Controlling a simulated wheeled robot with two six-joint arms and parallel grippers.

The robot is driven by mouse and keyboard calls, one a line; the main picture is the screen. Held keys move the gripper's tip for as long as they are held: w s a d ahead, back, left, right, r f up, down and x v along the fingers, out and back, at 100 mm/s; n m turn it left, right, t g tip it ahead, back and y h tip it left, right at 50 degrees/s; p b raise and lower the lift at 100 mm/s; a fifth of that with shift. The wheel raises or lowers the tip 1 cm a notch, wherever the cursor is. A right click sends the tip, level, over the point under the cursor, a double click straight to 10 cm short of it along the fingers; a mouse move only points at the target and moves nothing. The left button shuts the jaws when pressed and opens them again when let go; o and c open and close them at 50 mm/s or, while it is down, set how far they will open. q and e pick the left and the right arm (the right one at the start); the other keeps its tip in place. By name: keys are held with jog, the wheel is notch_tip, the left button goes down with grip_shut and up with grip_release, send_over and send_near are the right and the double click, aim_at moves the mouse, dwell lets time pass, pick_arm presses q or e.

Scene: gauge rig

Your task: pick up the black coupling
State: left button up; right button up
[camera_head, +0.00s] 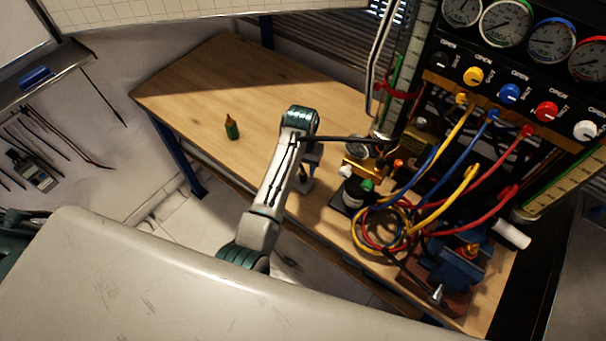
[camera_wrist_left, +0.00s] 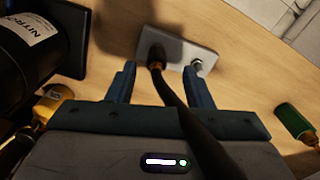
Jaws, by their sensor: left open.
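The black coupling (camera_wrist_left: 156,56) appears to be the dark end of a black hose, at the grey plate (camera_wrist_left: 207,59) on the wooden bench. In the left wrist view it sits between and just beyond the fingertips of my left gripper (camera_wrist_left: 160,72), nearer the left finger. The fingers are open, and I cannot tell whether either touches it. The black hose runs back between the fingers and over the gripper body. In the head view my left gripper (camera_head: 309,163) hangs over the bench; the coupling is not clear there. My right gripper is not in view.
A silver stud (camera_wrist_left: 197,66) stands on the plate. A black labelled cylinder (camera_wrist_left: 32,46) is close on the left. The gauge panel (camera_head: 520,75) and coiled coloured hoses (camera_head: 385,235) crowd the right; the bench's left part is largely clear.

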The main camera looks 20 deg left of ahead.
aim_at(303, 171)
pick_arm(q)
jog(key=f, duration=0.1)
jog(key=f+p, duration=0.1)
jog(key=f, duration=0.1)
jog(key=shift+s+d+f+p, duration=0.15)
jog(key=shift+d+f+p, duration=0.1)
jog(key=shift+p, duration=0.1)
jog(key=shift+f, duration=0.55)
grip_shut()
jog(key=shift+r, duration=0.1)
